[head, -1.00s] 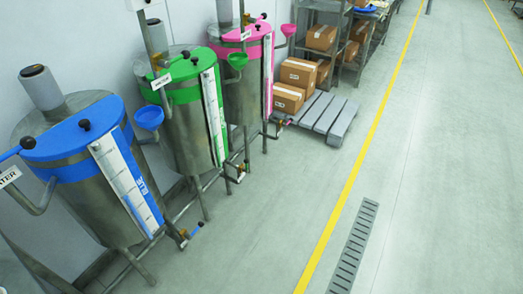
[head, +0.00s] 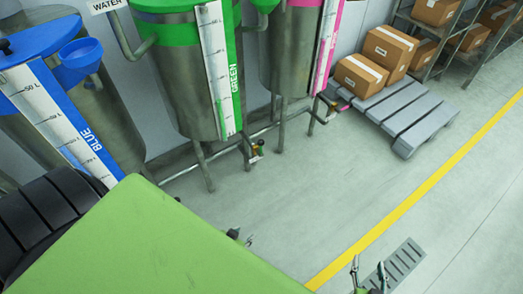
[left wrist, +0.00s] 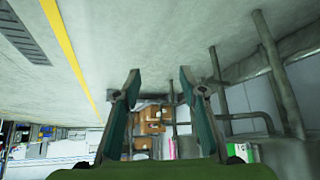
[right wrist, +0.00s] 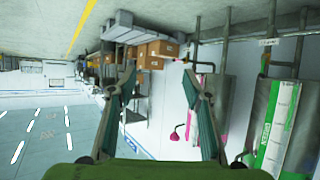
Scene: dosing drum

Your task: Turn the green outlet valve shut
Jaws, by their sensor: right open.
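The green outlet valve (head: 258,147) is small, on a brass-coloured fitting low on the pipe below the green drum (head: 178,75). Its handle angle is too small to read. My left gripper (head: 240,237) shows only its tips past my green arm, in front of the valve and apart from it. In the left wrist view its fingers (left wrist: 160,80) are spread and empty. My right gripper (head: 368,274) is at the bottom edge of the head view, right of the valve and far from it. In the right wrist view its fingers (right wrist: 158,78) are spread and empty.
The blue drum (head: 110,120) stands at left and the pink drum (head: 290,55) right of the green one. Pipes and drum legs surround the valve. A grey pallet (head: 410,115) with cardboard boxes (head: 388,50) is at right. The floor in front is clear, with a drain grate (head: 400,262).

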